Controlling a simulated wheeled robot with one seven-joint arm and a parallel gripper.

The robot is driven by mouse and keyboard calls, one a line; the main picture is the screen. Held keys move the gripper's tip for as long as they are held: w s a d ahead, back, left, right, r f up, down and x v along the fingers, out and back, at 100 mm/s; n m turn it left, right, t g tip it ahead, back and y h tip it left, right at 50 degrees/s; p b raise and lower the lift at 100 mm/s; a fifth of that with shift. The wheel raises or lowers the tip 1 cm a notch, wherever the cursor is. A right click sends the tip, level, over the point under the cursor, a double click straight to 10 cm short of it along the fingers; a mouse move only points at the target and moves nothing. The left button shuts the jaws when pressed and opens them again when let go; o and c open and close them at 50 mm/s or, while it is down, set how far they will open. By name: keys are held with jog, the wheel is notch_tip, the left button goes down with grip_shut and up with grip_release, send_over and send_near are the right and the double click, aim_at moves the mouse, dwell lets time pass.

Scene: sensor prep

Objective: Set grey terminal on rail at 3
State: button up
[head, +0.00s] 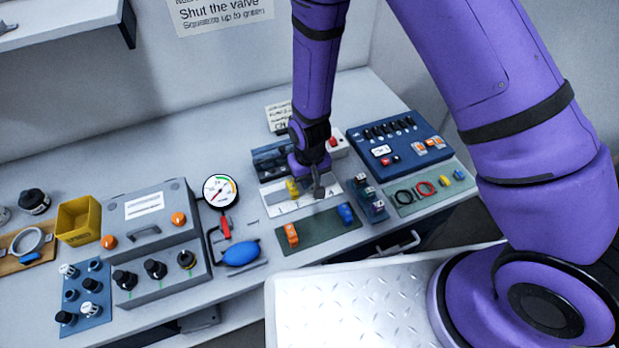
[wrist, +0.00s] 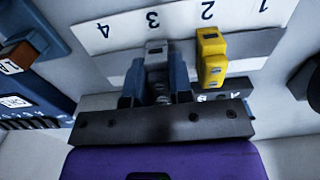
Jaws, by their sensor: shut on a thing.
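My gripper (wrist: 157,80) is shut on the grey terminal (wrist: 156,50), with one dark blue-grey finger on each side. The grey terminal is over the grey rail (wrist: 262,45), in line with the 3 on the white number strip (wrist: 122,34). I cannot tell whether it is seated or just above. A yellow terminal (wrist: 211,55) stands on the rail at 2, beside my gripper and apart from it. In the head view, my gripper (head: 318,188) is at the strip, right of the yellow terminal (head: 292,188), and hides the grey one.
A green mat (head: 318,229) in front holds an orange terminal (head: 291,235) and a blue terminal (head: 346,213). A small blue rack (head: 371,200) stands right of the strip. A blue panel (head: 400,140) is behind it, and a pressure gauge (head: 219,191) is at left.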

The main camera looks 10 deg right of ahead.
jog(key=o, duration=0.9)
jog(key=shift+c, duration=0.2)
jog(key=shift+r, duration=3.45)
